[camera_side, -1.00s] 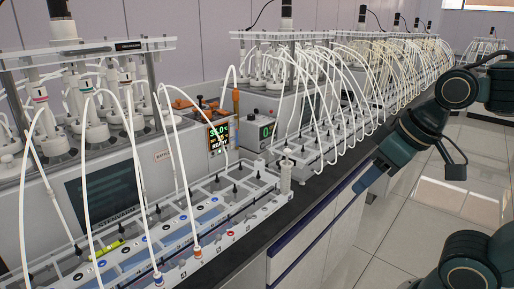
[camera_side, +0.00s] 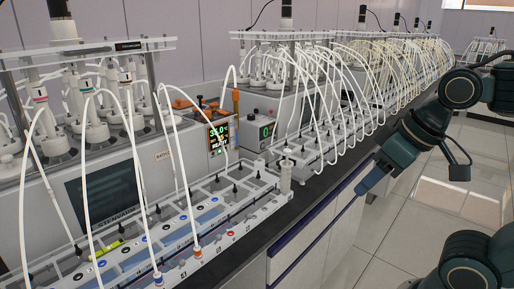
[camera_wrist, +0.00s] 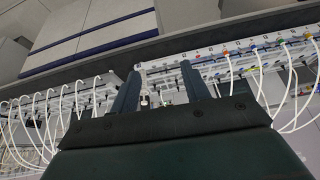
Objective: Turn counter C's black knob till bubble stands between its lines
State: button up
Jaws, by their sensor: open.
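The nearest counter tray (camera_side: 215,236), long and pale, lies along the bench with blue cells, small black knobs and several coloured tube ports. A yellow-green vial (camera_side: 107,247) shows at its left end; its bubble and lines are too small to make out. I cannot tell which part is counter C's black knob. My gripper (camera_side: 364,186) is open and empty beyond the bench's front edge, at the right, well apart from the tray. In the wrist view my two fingers (camera_wrist: 160,72) stand apart, with the end of a tray between and beyond them.
White tubes (camera_side: 88,170) arch over the near tray. Reactors with a dark screen (camera_side: 110,195) stand behind it. A white cylinder (camera_side: 285,177) rises at its right end. More tubed trays (camera_side: 335,135) continue along the bench. Open floor (camera_side: 385,235) lies in front.

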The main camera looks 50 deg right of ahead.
jog(key=w+d+r+m+g, duration=0.1)
jog(key=w+d+r+m, duration=0.25)
jog(key=w, duration=0.55)
jog(key=w+d+r+m+g, duration=0.2)
jog(key=w+r, duration=0.2)
jog(key=w, duration=0.5)
jog(key=w+d+f+m+g, duration=0.1)
jog(key=w+d+f+m, duration=0.2)
jog(key=w+d, duration=0.3)
jog(key=w+d+f+m+g, duration=0.1)
jog(key=w+d+f+m, duration=0.2)
jog(key=w, duration=0.7)
notch_tip(320, 180, down, 2)
jog(key=d, duration=0.3)
jog(key=shift+f+m, duration=0.15)
jog(key=shift+m, duration=0.2)
jog(key=shift+f, duration=0.15)
jog(key=shift+f, duration=6.8)
